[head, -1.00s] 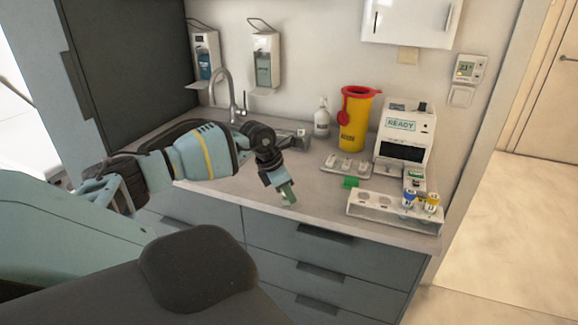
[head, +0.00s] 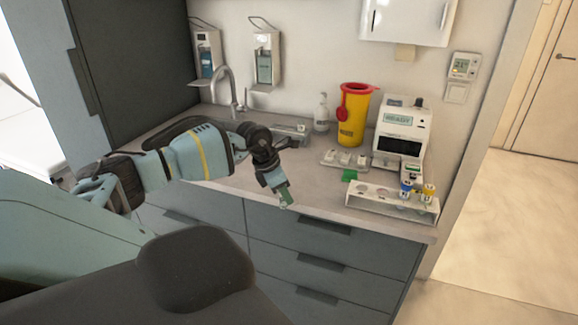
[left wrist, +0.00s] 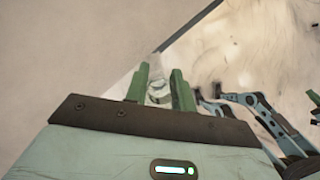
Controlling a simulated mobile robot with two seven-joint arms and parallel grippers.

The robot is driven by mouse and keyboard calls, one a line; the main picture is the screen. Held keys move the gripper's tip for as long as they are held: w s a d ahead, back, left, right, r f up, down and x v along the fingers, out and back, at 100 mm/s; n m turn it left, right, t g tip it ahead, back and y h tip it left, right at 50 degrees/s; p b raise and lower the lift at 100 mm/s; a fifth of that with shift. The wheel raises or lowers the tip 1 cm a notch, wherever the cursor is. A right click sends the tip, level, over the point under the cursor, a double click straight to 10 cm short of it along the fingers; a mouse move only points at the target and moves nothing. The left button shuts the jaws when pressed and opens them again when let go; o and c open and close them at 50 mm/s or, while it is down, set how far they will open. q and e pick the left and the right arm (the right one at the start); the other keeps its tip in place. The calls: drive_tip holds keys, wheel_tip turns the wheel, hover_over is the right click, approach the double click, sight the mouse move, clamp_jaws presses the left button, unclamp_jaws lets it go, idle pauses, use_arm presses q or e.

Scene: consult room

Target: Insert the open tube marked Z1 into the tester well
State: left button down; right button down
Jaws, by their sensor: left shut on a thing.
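My left gripper (head: 285,197) hangs above the front edge of the counter, left of the tester and rack. In the left wrist view its green fingers (left wrist: 160,92) are shut on a clear and whitish tube (left wrist: 156,72), whose marking I cannot read. The tester (head: 402,143) is a white device with a lit display at the back right of the counter. A small block with a green patch (head: 412,172) sits at its front; I cannot make out the well opening. My right gripper is not clearly in view.
A white rack (head: 375,203) with blue-capped (head: 405,188) and yellow-capped (head: 428,192) tubes stands before the tester. A green piece (head: 349,175) lies behind the rack's left end. A small white tray (head: 343,160) and yellow bin (head: 354,118) stand left of the tester. Counter left of the rack is clear.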

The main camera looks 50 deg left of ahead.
use_arm(q)
drive_tip(key=s+d+f+m+g, duration=0.2)
drive_tip(key=s+d+f+m, duration=0.2)
drive_tip(key=d+m, duration=0.6)
drive_tip(key=s+d+f+m+g+y, duration=0.1)
drive_tip(key=s+d+f+m+g, duration=0.2)
drive_tip(key=d+m, duration=0.7)
drive_tip(key=s+d+f+m+g+y, duration=0.1)
drive_tip(key=s+d+f+m+g, duration=0.2)
drive_tip(key=d+m, duration=0.7)
drive_tip(key=s+f+m, duration=0.1)
drive_tip(key=s+f, duration=0.1)
drive_tip(key=s, duration=0.2)
drive_tip(key=shift+d, duration=0.15)
drive_tip(key=shift+g, duration=0.3)
